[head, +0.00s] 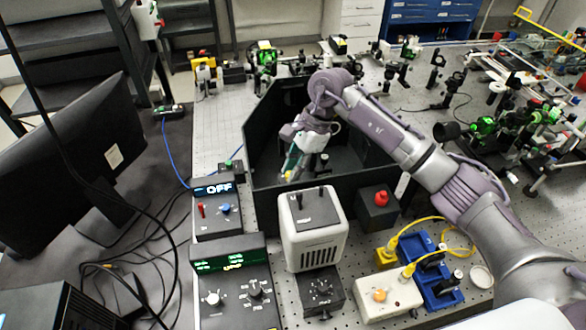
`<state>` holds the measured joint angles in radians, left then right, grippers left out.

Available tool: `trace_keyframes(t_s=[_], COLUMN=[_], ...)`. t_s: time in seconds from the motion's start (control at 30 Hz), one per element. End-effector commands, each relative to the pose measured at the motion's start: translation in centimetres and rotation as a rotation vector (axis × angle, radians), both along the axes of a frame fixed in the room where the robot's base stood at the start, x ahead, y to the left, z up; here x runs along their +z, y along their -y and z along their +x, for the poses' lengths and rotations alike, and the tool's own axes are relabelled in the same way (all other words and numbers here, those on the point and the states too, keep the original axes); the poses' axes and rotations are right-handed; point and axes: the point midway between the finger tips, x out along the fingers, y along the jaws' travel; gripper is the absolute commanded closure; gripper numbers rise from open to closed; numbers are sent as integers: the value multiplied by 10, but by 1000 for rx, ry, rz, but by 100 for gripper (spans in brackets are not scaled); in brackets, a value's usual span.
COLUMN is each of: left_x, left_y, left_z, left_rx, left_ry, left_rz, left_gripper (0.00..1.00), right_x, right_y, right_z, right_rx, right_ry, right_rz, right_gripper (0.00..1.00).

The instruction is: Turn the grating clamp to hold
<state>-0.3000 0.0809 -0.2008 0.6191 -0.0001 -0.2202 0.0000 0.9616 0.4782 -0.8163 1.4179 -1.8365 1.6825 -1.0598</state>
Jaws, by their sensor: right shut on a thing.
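My right gripper (291,170) reaches down inside a black open-topped enclosure (345,187) in the middle of the bench. Its fingers are shut on a small part low in the enclosure, which I take to be the grating clamp. The fingers and wrist largely hide that part, so its turned position cannot be read. A small yellow spot shows at the fingertips. A dark post-mounted optic (321,163) stands just right of the fingers. My left gripper is not in view.
In front stand a white lamp housing (312,228), a control box (218,208) reading OFF, a second control unit (236,285), and a black box with a red button (381,198). Blue and yellow cables cross nearby. A monitor (80,165) stands left. The enclosure walls surround my right gripper.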

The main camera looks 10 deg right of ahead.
Motion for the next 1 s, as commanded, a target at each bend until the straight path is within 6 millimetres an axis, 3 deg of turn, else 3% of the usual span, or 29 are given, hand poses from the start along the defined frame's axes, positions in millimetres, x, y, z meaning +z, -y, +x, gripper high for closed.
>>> trace_keyframes(t_s=[1.0], left_x=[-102], left_y=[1], left_z=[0], left_rx=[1], left_ry=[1], left_rz=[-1], left_gripper=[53], right_x=[-4], right_y=[-2], right_z=[-7], right_rx=[-892], right_ry=[8], right_rz=[1], right_gripper=[100])
